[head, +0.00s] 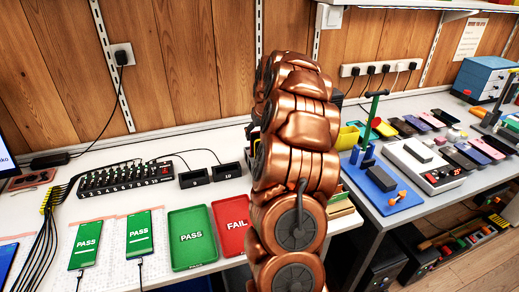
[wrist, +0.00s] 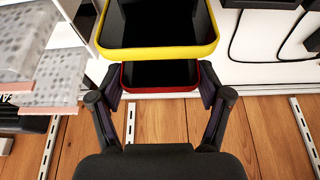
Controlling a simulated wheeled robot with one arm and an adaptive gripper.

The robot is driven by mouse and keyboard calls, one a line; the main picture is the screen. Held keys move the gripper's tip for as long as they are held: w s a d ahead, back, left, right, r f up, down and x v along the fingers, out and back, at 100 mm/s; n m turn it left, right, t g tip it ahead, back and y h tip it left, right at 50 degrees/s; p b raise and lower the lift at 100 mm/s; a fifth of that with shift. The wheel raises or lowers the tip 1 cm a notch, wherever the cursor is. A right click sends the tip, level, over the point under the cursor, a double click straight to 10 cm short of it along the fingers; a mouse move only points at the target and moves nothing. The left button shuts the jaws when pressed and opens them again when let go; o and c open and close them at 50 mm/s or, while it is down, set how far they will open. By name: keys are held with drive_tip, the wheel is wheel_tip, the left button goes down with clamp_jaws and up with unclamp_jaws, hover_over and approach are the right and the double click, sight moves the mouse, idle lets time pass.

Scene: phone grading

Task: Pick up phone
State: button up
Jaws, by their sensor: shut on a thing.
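My gripper (wrist: 160,88) is at the middle of the wrist view, its two dark fingers spread apart on either side of a dark, red-edged thing (wrist: 160,76). The fingers bear on something of that width. I cannot tell for sure whether the red-edged thing is a phone. A larger yellow-edged thing with a dark inside (wrist: 158,52) overlaps it above. In the head view my copper-coloured arm hides the gripper and what it holds. Two phones with green PASS screens (head: 85,245) (head: 139,234) lie on the left of the bench.
A green PASS tray (head: 191,260) and a red FAIL tray (head: 229,247) lie left of my arm. A black multi-port hub (head: 125,179) with cables stands behind. Several phones (head: 480,149) lie on the right bench near a blue-based press (head: 385,200). Wall sockets and cables are behind.

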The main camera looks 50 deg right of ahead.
drive_tip(key=c, duration=1)
